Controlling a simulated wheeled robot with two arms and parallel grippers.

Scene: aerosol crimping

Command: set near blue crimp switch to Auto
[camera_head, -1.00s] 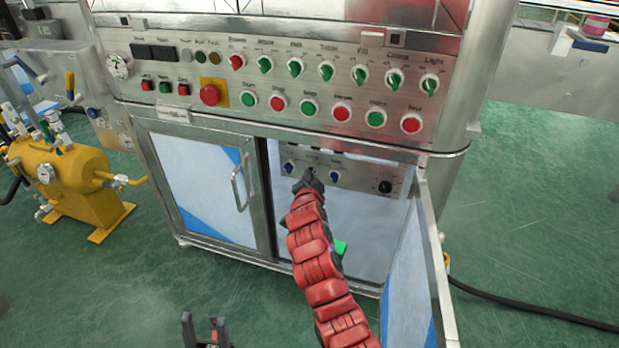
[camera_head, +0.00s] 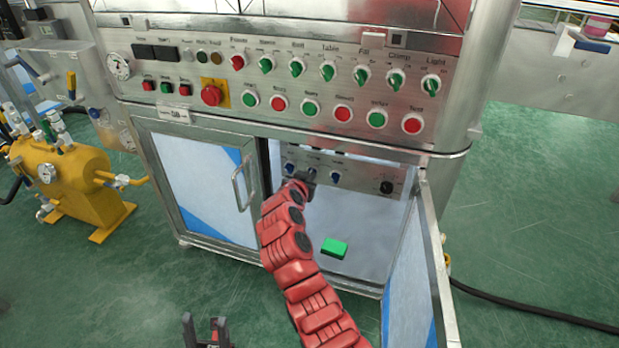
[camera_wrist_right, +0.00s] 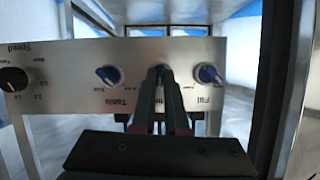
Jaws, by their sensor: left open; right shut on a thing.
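The small control panel (camera_head: 357,178) sits inside the open cabinet. It has a row of three blue switches and a black Speed knob (camera_head: 386,187). My right gripper (camera_head: 309,175) reaches in and is shut on the middle blue switch (camera_wrist_right: 160,68). In the right wrist view, upside down, my right fingers (camera_wrist_right: 161,82) cover most of this switch and part of its label, so its pointing direction is hard to read. The Table switch (camera_wrist_right: 108,75) and the Fill switch (camera_wrist_right: 208,73) stand on either side, untouched. My left gripper (camera_head: 207,334) is open and empty at the bottom.
The right cabinet door (camera_head: 411,270) stands open beside my right arm; the left door (camera_head: 205,185) is closed. A green block (camera_head: 334,248) lies inside the cabinet. The main panel (camera_head: 285,75) with several switches and buttons is above. A yellow tank (camera_head: 75,185) stands left.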

